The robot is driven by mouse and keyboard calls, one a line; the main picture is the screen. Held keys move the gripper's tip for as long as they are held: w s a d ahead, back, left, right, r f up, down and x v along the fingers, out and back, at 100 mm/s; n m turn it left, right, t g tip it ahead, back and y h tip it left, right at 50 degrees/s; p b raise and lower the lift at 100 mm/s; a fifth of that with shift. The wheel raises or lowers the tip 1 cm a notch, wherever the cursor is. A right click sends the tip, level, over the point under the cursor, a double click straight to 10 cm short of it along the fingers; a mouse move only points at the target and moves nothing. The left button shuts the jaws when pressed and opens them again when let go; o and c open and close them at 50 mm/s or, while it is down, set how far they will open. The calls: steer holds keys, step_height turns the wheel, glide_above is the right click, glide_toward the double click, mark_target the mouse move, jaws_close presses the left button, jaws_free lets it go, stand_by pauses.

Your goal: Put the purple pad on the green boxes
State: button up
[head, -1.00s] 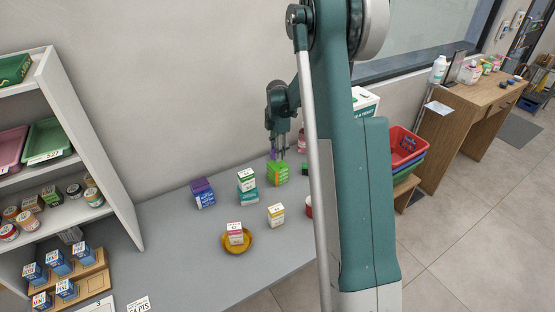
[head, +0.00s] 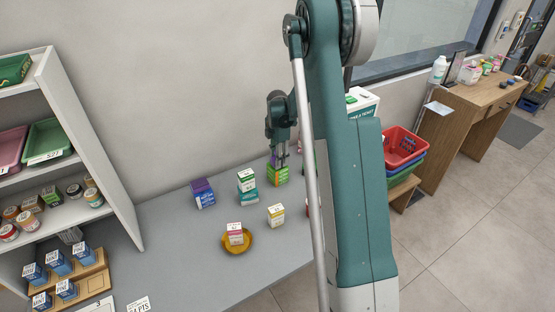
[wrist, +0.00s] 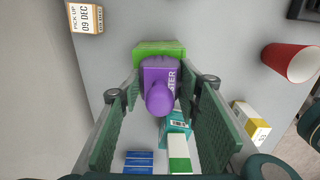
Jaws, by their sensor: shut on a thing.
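The purple pad (wrist: 158,80) is between my gripper's fingers (wrist: 163,97) in the wrist view, and the gripper is shut on it. A rounded purple knob on it faces the camera. The green boxes (head: 278,176) stand on the grey counter in the head view, directly under my gripper (head: 280,160). In the wrist view a green box (wrist: 158,46) shows just behind the pad, partly covered by it. In the head view the pad is small and mostly hidden by the fingers. I cannot tell whether it touches the green boxes.
A white-and-teal box stack (head: 247,187) and a purple-blue box (head: 202,194) stand left of the green boxes. A yellow-and-white box (head: 275,215) and a mustard bowl (head: 237,250) holding a pink-and-white box are nearer.

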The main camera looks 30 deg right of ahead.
steer(key=shift+f, duration=0.1)
steer(key=o, duration=0.9)
step_height(320, 180, up, 12)
steer(key=shift+r, duration=0.15)
stand_by(0.5)
stand_by(0.5)
